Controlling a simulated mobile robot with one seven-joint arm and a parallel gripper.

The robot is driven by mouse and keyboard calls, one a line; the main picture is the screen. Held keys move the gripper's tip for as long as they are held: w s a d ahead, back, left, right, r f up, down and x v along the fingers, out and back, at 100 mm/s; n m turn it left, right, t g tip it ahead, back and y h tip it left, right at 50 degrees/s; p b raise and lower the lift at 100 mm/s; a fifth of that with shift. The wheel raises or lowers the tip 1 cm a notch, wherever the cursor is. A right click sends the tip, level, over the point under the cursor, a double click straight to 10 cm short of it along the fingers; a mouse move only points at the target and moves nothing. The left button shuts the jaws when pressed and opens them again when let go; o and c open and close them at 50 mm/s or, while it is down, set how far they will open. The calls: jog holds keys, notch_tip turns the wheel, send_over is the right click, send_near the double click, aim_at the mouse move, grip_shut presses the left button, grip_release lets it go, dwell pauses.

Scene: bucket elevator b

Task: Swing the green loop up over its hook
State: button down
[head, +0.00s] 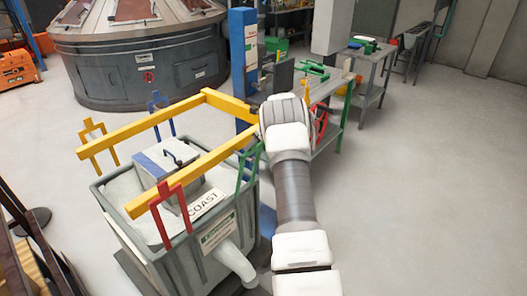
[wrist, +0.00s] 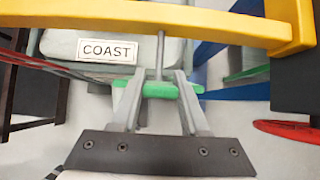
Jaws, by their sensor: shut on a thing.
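The green loop (head: 243,168) rises from the right rim of the grey bucket (head: 190,258) in the head view, close beside the yellow frame (head: 198,162). In the wrist view, my gripper (wrist: 158,82) is shut on the green loop's crossbar (wrist: 158,90), which runs crosswise between the fingers and sticks out on both sides. A thin grey rod (wrist: 160,55) stands behind the bar, below the yellow beam (wrist: 150,18); I cannot tell whether it is the hook. In the head view my arm hides the gripper.
A red loop (head: 165,196), a blue loop (head: 157,102) and a yellow loop (head: 86,137) stand around the bucket by the frame. A blue column (head: 242,55) and a workbench (head: 325,90) are behind. Open floor lies to the right.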

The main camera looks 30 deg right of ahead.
jog(key=shift+w+a+r, duration=0.1)
jog(key=shift+w+a, duration=0.15)
jog(key=shift+w, duration=0.6)
jog(key=shift+w+a+r, duration=0.1)
jog(key=shift+w+a, duration=0.2)
jog(key=shift+w, duration=0.6)
jog(key=shift+w+a+r, duration=0.1)
jog(key=shift+w+a, duration=0.15)
jog(key=shift+w, duration=0.6)
jog(key=shift+c, duration=2)
grip_release()
jog(key=shift+f, duration=0.1)
jog(key=shift+v, duration=0.75)
jog(key=b+v, duration=0.2)
jog(key=v, duration=1.4)
